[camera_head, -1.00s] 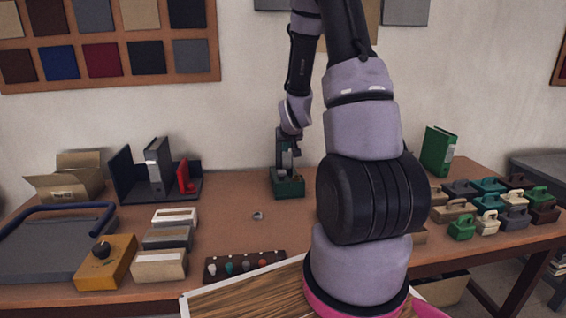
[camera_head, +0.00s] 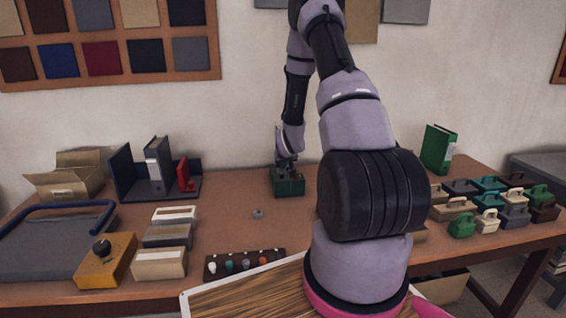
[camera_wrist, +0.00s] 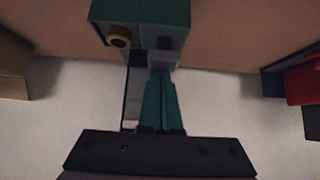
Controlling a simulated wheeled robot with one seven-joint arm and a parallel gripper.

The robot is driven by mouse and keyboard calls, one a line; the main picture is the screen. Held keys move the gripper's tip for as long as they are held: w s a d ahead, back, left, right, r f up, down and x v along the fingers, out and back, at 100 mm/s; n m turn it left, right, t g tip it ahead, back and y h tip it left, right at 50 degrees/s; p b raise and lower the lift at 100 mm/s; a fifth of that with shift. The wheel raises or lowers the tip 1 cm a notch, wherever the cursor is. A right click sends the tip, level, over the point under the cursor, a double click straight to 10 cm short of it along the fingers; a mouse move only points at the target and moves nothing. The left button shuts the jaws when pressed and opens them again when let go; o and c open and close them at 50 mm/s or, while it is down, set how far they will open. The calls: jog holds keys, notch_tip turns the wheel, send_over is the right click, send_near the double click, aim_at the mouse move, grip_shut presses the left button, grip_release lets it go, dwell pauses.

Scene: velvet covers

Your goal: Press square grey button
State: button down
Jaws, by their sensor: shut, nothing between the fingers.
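A dark green box (camera_head: 288,188) stands at the back middle of the table. It shows at the top of the wrist view (camera_wrist: 108,12), with a round dark part in a yellow ring (camera_wrist: 118,41). A pale grey squarish piece (camera_wrist: 163,60), seemingly the square grey button, lies right at the fingertips. My gripper (camera_head: 287,162) points down at the top of the box from above. In the wrist view its fingers (camera_wrist: 163,72) are shut together and empty, their tips at or against the grey piece. I cannot tell whether the piece is pushed in.
A dark organiser with binders (camera_head: 155,170) stands left of the box, and a green binder (camera_head: 438,150) is at the back right. A small grey knob (camera_head: 257,213) and a dark strip of coloured knobs (camera_head: 244,266) lie in front. Several small cases crowd the right.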

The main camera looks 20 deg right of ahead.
aim_at(282, 171)
jog(key=shift+f, duration=1.4)
